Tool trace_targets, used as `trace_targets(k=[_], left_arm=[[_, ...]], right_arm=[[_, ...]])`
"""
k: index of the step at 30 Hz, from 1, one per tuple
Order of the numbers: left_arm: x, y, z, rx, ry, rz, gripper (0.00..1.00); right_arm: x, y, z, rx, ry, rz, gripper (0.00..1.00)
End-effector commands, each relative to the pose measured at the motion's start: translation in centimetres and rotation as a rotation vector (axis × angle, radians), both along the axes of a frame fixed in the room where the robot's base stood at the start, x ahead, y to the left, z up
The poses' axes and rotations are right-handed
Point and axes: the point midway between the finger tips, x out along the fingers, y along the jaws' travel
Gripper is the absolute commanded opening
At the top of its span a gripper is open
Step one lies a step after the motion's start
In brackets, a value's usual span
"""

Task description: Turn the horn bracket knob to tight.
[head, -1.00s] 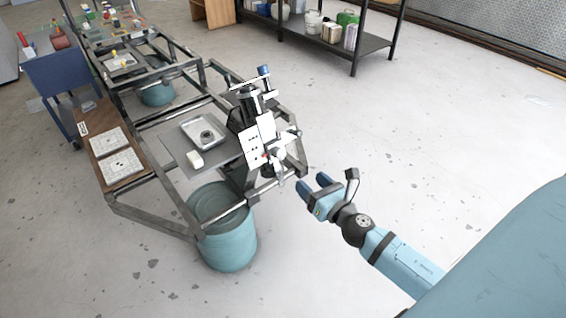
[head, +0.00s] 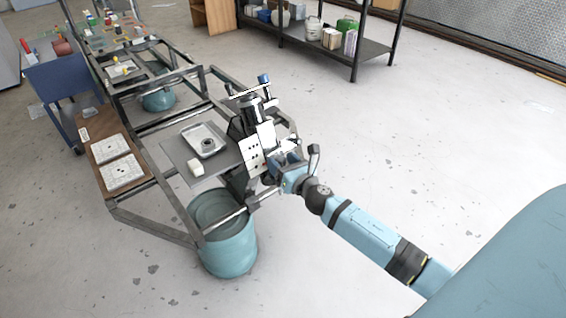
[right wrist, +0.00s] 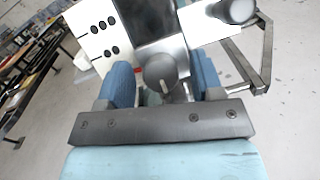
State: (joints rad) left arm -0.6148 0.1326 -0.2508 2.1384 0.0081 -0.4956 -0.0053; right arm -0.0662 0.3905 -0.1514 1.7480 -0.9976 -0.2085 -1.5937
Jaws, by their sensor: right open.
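In the right wrist view, a round grey knob (right wrist: 160,70) with a pale pointer line sits between my two blue fingertips, below a metal plate. A small red mark lies just left of it. My right gripper (right wrist: 162,78) is open, with a finger on each side of the knob; I cannot tell any contact. In the head view, my right gripper (head: 284,161) is at the front of the upright bracket assembly (head: 254,150) and hides the knob. My left gripper is not in view.
A second round knob (right wrist: 236,10) is at the upper right of the wrist view. The metal frame (head: 158,229) carries a tray (head: 189,139) and a white block (head: 196,168). A teal barrel (head: 229,250) stands below. Floor to the right is clear.

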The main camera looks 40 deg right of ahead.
Motion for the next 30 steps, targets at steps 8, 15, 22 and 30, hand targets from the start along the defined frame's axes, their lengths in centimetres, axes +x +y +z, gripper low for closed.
trace_targets(k=[8,15,22,30], left_arm=[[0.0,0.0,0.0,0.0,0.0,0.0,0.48],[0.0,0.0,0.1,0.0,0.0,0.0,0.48],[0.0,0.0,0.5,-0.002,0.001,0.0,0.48],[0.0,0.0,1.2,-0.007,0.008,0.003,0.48]], right_arm=[[0.0,0.0,0.0,0.0,0.0,0.0,0.28],[-0.1,0.0,0.0,0.003,0.0,-0.001,0.12],[-0.1,0.0,0.1,0.056,0.006,-0.024,0.12],[-0.1,0.1,0.2,0.227,0.019,-0.097,0.12]])
